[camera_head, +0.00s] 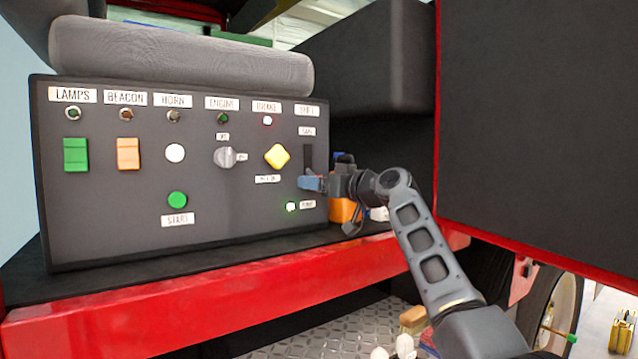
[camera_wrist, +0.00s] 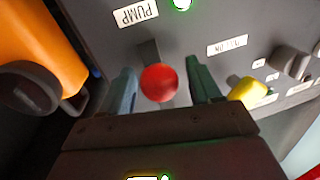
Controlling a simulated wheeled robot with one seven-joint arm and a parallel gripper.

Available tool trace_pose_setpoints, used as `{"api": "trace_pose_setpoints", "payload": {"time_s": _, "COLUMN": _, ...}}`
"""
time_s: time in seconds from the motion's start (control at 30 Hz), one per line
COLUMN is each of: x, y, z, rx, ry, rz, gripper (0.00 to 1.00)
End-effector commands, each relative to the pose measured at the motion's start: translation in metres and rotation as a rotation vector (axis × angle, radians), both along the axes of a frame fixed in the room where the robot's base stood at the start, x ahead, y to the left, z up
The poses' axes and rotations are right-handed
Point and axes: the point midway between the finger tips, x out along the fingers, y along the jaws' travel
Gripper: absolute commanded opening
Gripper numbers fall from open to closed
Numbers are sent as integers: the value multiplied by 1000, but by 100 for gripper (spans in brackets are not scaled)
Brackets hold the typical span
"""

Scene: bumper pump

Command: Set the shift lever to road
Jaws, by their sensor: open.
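The shift lever shows in the wrist view as a red round knob (camera_wrist: 159,82) on a dark stem. My gripper (camera_wrist: 160,70) is open, with one finger on each side of the knob; I cannot tell whether either touches it. In the head view my gripper (camera_head: 310,183) is at the lower part of the dark shift slot (camera_head: 308,157) and hides the knob. The slot's upper part is bare. The small label above the slot (camera_head: 307,131) is too small to read surely. The PUMP label (camera_wrist: 135,13) is below, beside a lit green lamp (camera_head: 291,206).
A yellow knob (camera_head: 277,156) sits just left of the slot, with a grey rotary knob (camera_head: 226,158) further left. An orange object (camera_head: 343,210) is behind my gripper, beside the panel's right edge. A large dark box (camera_head: 535,130) stands at the right.

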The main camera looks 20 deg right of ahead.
Motion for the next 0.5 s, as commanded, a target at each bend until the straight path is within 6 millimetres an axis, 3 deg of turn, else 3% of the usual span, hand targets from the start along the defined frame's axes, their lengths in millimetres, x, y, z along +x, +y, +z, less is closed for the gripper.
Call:
{"api": "trace_pose_setpoints", "payload": {"time_s": 0.1, "x": 0, "y": 0, "z": 0, "rx": 0, "ry": 0, "rz": 0, "gripper": 62}}
{"api": "trace_pose_setpoints", "payload": {"time_s": 0.5, "x": 0, "y": 0, "z": 0, "rx": 0, "ry": 0, "rz": 0, "gripper": 24}}
